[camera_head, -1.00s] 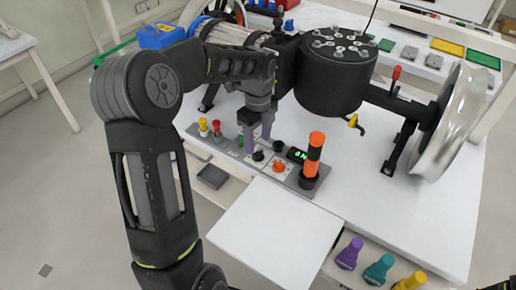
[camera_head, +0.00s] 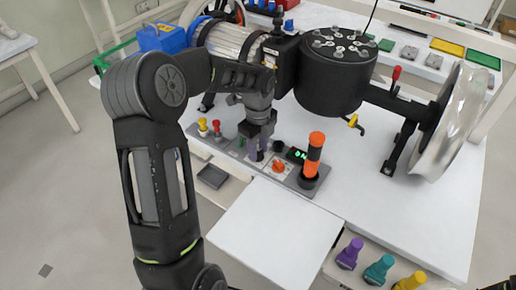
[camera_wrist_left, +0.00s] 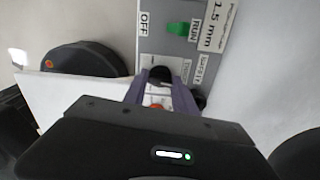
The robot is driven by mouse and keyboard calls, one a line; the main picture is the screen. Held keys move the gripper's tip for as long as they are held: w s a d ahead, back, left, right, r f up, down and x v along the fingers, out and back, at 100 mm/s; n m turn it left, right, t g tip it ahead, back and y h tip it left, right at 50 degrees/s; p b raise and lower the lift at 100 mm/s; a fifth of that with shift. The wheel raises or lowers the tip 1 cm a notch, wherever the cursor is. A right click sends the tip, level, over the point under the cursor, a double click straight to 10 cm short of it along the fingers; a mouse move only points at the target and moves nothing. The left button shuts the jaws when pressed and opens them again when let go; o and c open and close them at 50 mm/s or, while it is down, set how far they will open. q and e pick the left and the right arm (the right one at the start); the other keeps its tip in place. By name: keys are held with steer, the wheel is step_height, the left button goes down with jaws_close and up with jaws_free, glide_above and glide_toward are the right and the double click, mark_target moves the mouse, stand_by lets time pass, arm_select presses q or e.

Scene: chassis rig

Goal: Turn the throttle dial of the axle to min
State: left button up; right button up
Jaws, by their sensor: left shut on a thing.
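The grey control panel (camera_head: 228,149) lies on the white bench under the axle rig. My left gripper (camera_head: 257,153) points down at it, with its purple fingers shut on a small black dial. In the left wrist view, the black dial (camera_wrist_left: 160,75) shows between the fingertips (camera_wrist_left: 160,92). The gripper hides most of the dial in the head view, and its pointer setting cannot be read. The axle (camera_head: 405,108) with its silver wheel rim stands behind to the right. My right gripper is out of view.
Yellow and red knobs (camera_head: 209,129) are at the left. The black drum (camera_head: 335,85) hangs close behind. The white board (camera_head: 275,225) in front is clear.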

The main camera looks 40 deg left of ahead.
arm_select(q)
jaws_close()
steer(key=shift+n, duration=0.5)
steer(key=n, duration=1.1)
steer(key=shift+n, duration=0.3)
steer(key=n, duration=1.2)
steer(key=shift+n, duration=0.4)
